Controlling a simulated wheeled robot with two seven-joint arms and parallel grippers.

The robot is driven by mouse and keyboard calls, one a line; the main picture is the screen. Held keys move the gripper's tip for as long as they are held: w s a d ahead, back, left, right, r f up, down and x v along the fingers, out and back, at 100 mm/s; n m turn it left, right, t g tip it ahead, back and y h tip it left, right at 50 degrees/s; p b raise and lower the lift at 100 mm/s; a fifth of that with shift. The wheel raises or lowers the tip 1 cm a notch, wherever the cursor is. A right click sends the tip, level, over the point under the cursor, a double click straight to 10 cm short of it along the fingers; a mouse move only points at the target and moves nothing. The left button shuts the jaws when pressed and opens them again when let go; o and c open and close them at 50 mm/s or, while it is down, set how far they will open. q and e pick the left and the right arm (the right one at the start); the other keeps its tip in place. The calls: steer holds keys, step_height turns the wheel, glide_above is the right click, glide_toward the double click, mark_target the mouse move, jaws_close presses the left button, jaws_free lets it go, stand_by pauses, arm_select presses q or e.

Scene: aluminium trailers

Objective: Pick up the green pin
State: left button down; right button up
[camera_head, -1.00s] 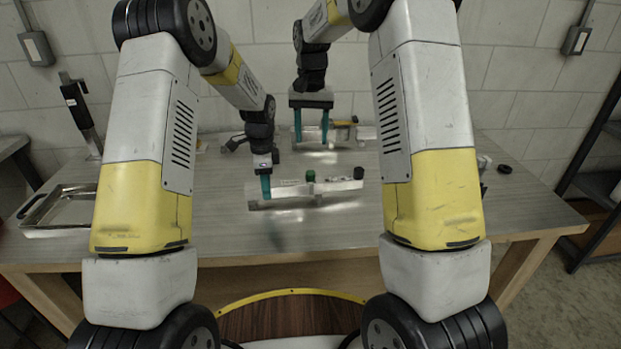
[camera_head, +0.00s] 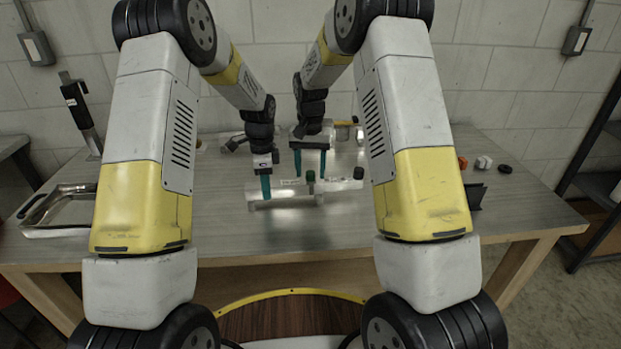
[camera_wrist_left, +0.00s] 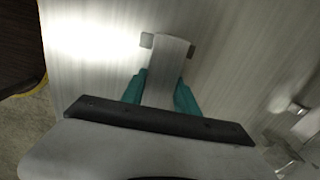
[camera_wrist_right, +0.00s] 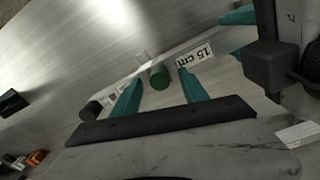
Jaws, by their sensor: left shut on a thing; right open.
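The green pin (camera_head: 310,177) stands upright on a silver aluminium trailer (camera_head: 335,184) on the table. In the right wrist view the green pin (camera_wrist_right: 159,76) lies between the teal fingertips of my right gripper (camera_wrist_right: 156,85), which is open and shows clear gaps to the pin. In the head view my right gripper (camera_head: 310,165) is just behind and above the pin. My left gripper (camera_head: 259,188) is shut on the left end of the trailer; the left wrist view shows the trailer end (camera_wrist_left: 168,65) between its fingers (camera_wrist_left: 162,90).
A second trailer (camera_head: 345,133) stands farther back on the table (camera_head: 225,215). A metal tray (camera_head: 60,205) lies at the left. Small orange and white parts (camera_head: 472,163) and a dark round piece (camera_head: 505,169) lie at the right. The front of the table is clear.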

mark_target(311, 172)
jaws_close()
arm_select(q)
steer(key=c, duration=0.8)
jaws_free()
steer(key=shift+c, duration=0.2)
arm_select(e)
step_height(311, 172, up, 10)
arm_select(q)
steer(key=shift+r, duration=0.1)
